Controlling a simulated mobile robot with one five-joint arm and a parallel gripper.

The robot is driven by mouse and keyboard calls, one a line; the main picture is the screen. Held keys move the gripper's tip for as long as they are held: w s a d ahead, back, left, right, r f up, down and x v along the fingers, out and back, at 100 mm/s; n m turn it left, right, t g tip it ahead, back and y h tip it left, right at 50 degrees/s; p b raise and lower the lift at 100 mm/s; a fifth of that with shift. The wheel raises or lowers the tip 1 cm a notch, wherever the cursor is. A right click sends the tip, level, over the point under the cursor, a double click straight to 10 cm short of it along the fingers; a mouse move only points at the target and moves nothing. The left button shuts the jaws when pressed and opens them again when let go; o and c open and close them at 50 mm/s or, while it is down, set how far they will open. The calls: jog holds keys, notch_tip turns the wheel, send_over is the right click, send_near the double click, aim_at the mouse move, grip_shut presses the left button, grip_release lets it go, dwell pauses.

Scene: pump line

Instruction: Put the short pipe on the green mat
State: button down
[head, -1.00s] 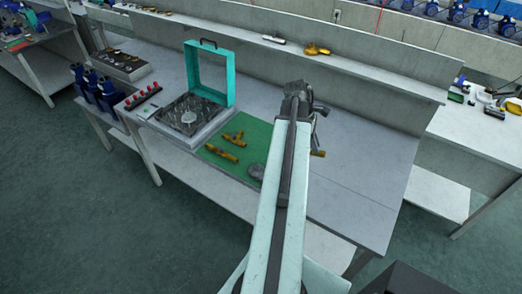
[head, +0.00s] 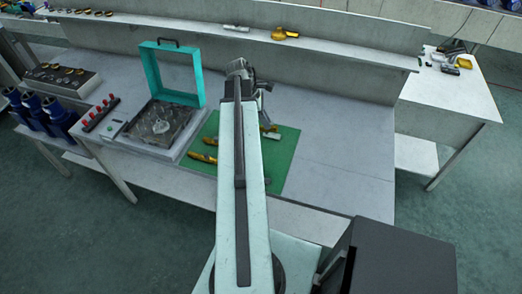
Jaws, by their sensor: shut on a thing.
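The green mat (head: 287,165) lies on the bench, partly covered by my arm. My gripper (head: 265,118) is over the mat's back right part. It is shut on the short pipe (head: 273,128), a brass-coloured piece mostly hidden by the jaws. A pale grey part shows just below it; I cannot tell whether it belongs to the gripper. I cannot tell whether the pipe touches the mat. A brass fitting (head: 203,157) lies on the mat left of my arm, with another brass piece behind it. A small dark grey piece (head: 268,180) lies near the mat's front.
A grey station with a teal open frame (head: 168,60) stands left of the mat. A rack with red knobs (head: 101,114) and blue pumps (head: 42,108) are further left. A shelf (head: 320,47) runs along the back. The bench right of the mat is clear.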

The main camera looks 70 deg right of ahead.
jog(key=w+a+f+n+b, duration=0.1)
jog(key=w+a+f+b, duration=0.35)
jog(key=a, duration=0.25)
jog(key=w+a+f+b, duration=0.4)
jog(key=w+a, duration=0.2)
jog(key=s+d, duration=0.3)
jog(key=d, duration=0.1)
jog(key=s+d+f+b, duration=0.1)
jog(key=s+d, duration=0.5)
jog(key=d, duration=0.1)
jog(key=shift+s+d+f, duration=0.15)
jog(key=shift+s+d, duration=0.05)
jog(key=shift+d, duration=0.15)
jog(key=b+x, duration=0.3)
jog(key=b, duration=0.1)
jog(key=shift+w+d+f, duration=0.2)
jog(key=shift+d+f, duration=0.05)
jog(key=shift+f, duration=0.4)
jog(key=shift+r, duration=0.25)
jog(key=shift+f, duration=0.2)
jog(key=c, duration=1.3)
grip_release()
